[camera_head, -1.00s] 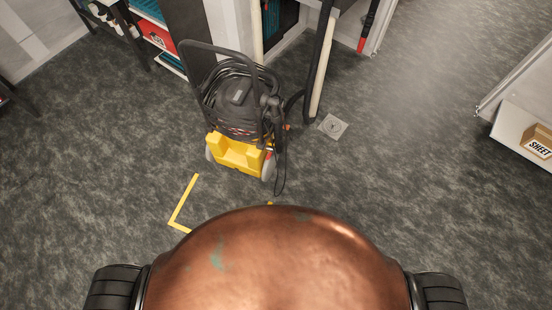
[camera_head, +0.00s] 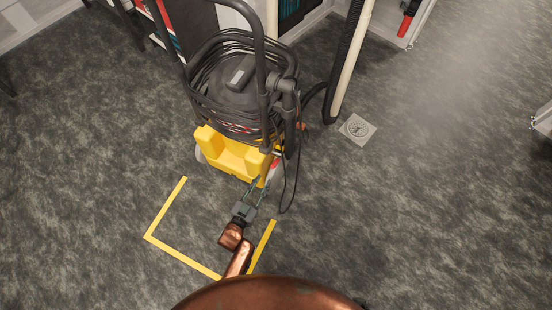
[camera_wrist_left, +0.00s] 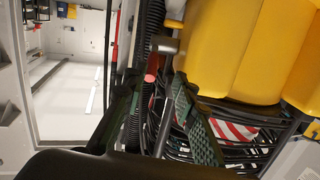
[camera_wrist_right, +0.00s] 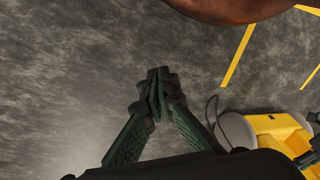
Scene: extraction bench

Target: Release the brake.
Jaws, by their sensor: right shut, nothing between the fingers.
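The yellow and black wheeled machine (camera_head: 235,155) stands upright on the floor, a black hose or cable coiled around its top. A small red part (camera_head: 275,163) shows low on its right side, beside the wheel; I cannot tell whether it is the brake. My left gripper (camera_head: 257,184) is at that lower front corner, fingers open. In the left wrist view the open fingers (camera_wrist_left: 158,105) point at the machine's yellow body (camera_wrist_left: 235,45), with a grey rod end (camera_wrist_left: 165,44) and a small red tip (camera_wrist_left: 150,78) beyond them. My right gripper (camera_wrist_right: 157,85) is shut and empty over bare floor.
Yellow corner tape (camera_head: 160,243) marks the floor in front of the machine. A floor drain (camera_head: 356,129) and a pale pole with black hose (camera_head: 345,75) are to its right. A loose black cable (camera_head: 290,190) hangs beside it.

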